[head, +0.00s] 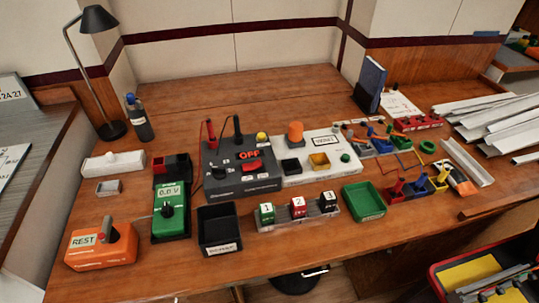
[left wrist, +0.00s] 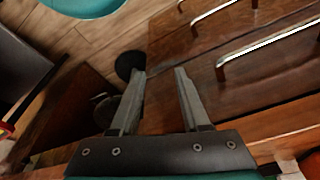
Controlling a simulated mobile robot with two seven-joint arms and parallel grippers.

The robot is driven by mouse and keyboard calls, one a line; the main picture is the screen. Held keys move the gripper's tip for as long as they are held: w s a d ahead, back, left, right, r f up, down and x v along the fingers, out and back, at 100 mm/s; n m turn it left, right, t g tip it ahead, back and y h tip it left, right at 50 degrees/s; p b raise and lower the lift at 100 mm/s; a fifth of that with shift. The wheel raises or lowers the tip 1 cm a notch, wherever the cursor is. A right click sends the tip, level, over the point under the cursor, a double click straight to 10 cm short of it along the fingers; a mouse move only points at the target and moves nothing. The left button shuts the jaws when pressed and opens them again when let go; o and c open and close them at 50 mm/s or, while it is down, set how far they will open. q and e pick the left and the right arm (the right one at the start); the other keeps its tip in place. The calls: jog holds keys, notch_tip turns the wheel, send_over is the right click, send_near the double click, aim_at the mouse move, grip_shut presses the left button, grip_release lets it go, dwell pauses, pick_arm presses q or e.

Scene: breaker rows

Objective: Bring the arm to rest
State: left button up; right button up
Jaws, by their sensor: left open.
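My left gripper (left wrist: 160,73) shows only in the left wrist view. Its two grey fingers are apart with nothing between them. Beyond the fingertips are wooden drawer fronts (left wrist: 207,62) and the floor, so it hangs in front of the bench. Neither of my arms shows in the head view. An orange box labelled REST (head: 100,254) with a grey handle sits at the bench's front left. My right gripper is in neither view.
The wooden bench (head: 285,242) holds a dark OFF panel (head: 240,180), a green meter (head: 172,217), a black bin (head: 219,238), a green tray (head: 363,203) and numbered blocks (head: 298,207). Metal drawer handles (left wrist: 270,48) stick out near my left gripper. White channels (head: 495,113) lie at the right.

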pick_arm(q)
jog(key=s+a+f+g, duration=0.1)
jog(key=s+a+f, duration=0.2)
jog(key=s+f, duration=1.4)
jog(key=shift+s+f+g, duration=0.15)
jog(key=shift+f+g, duration=0.15)
jog(key=shift+f, duration=0.6)
dwell(0.3)
